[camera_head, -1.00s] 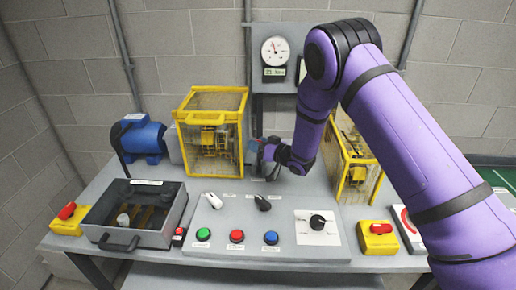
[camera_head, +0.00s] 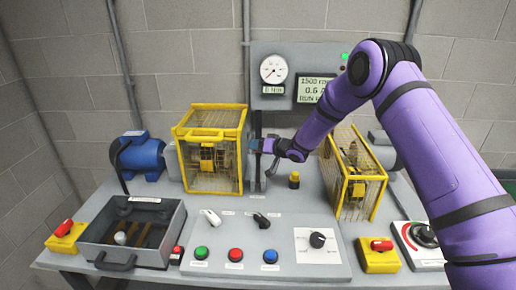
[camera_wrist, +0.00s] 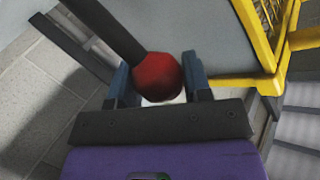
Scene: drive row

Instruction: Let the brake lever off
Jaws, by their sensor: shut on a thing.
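The brake lever shows in the wrist view as a dark rod with a red ball knob (camera_wrist: 158,76). The knob sits between the two blue fingers of my gripper (camera_wrist: 160,88), which is shut on it. In the head view my gripper (camera_head: 256,145) is at the right side of the left yellow cage, by a dark upright post (camera_head: 258,172). The knob itself is hidden there by the gripper.
The left yellow cage (camera_head: 210,150) stands close left of my gripper, and the right yellow cage (camera_head: 355,175) stands to the right. A gauge (camera_head: 273,69) and a lit display (camera_head: 316,90) are behind. A control panel (camera_head: 262,255) with buttons and switches lies in front.

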